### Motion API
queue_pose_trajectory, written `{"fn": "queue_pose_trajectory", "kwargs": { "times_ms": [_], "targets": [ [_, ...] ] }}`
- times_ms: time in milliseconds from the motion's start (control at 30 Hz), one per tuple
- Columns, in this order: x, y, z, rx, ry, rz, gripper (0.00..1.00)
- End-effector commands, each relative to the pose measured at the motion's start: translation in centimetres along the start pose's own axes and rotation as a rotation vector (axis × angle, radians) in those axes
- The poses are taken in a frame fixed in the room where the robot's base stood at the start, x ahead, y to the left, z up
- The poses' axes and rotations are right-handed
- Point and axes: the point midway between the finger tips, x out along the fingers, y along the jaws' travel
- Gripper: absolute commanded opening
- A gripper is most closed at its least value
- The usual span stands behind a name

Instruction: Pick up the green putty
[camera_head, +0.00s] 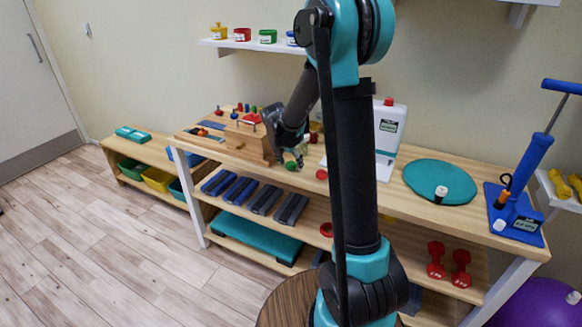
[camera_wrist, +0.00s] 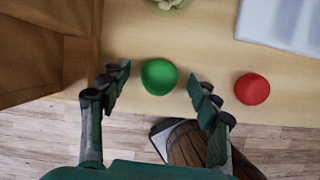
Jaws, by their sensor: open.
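The green putty (camera_wrist: 158,77) is a small rounded green lump on the wooden table top, near its front edge. In the head view the green putty (camera_head: 291,166) shows just below my gripper (camera_head: 289,152). In the wrist view my gripper (camera_wrist: 159,86) is open, with one finger left and one finger right of the putty. A gap shows on both sides, so neither finger appears to touch it. The height of the fingertips above the table is hard to tell.
A red lump (camera_wrist: 252,89) lies right of the right finger. A wooden box (camera_head: 248,141) stands close on the left. A glass-like bowl (camera_wrist: 168,4) is behind the putty. A white device (camera_head: 389,137) and a teal disc (camera_head: 440,181) are further right.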

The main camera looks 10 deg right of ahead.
Motion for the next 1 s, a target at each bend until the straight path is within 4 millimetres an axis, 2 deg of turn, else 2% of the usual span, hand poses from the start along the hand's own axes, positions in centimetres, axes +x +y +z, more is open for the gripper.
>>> {"fn": "queue_pose_trajectory", "kwargs": {
  "times_ms": [167,500,600,1000],
  "targets": [
    [0.0,0.0,0.0,0.0,0.0,0.0,0.61],
    [-0.02,0.0,0.0,0.0,0.0,0.0,0.19],
    [-0.02,0.0,0.01,0.0,0.0,0.0,0.09],
    [-0.74,0.01,0.32,0.0,0.0,0.0,0.09]
  ]
}}
